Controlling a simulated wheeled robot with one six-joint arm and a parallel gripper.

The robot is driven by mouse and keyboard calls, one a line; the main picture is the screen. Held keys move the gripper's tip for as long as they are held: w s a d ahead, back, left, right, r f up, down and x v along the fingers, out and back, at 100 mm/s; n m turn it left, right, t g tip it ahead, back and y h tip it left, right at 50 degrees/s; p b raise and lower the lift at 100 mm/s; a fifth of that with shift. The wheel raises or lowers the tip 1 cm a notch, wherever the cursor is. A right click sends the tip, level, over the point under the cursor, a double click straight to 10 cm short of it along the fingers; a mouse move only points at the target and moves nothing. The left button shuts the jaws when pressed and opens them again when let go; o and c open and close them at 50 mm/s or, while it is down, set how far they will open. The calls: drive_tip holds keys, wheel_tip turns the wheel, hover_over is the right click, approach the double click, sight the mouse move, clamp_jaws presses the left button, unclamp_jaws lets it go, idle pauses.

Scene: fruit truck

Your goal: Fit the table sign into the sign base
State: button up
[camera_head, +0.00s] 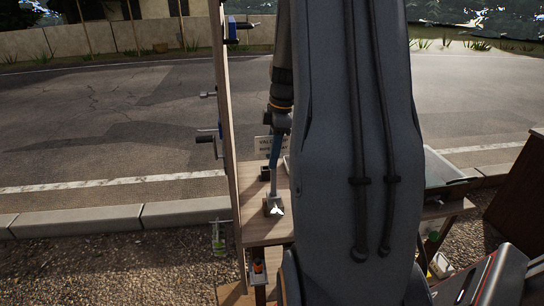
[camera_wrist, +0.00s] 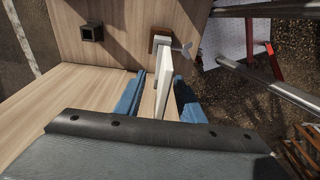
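A pale sign (camera_head: 262,144) with printed lettering shows in the head view, partly covered by my gripper and arm. In the wrist view a white plate (camera_wrist: 164,92), which looks like this sign seen edge-on, stands between my blue fingers. My gripper (camera_wrist: 158,84) is open around it; bare wood shows between the left finger and the plate. The right finger is close to it, and I cannot tell whether it touches. A small dark square socket (camera_wrist: 91,32), perhaps the sign base, is on the wood at upper left; it also shows in the head view (camera_head: 265,174).
A brown and grey clamp with a wing screw (camera_wrist: 161,44) sits at the wood's edge, just beyond the plate. A wooden post (camera_head: 229,130) with blue clamps rises left of the wooden shelf (camera_head: 262,231). A pale bin (camera_head: 444,168) stands at right.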

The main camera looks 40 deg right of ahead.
drive_tip(key=r, duration=0.2)
drive_tip(key=r+b, duration=0.1)
drive_tip(key=r, duration=0.1)
drive_tip(key=d+r+b, duration=0.1)
drive_tip(key=r, duration=0.2)
drive_tip(key=shift+s+r, duration=0.1)
drive_tip(key=shift+s, duration=0.15)
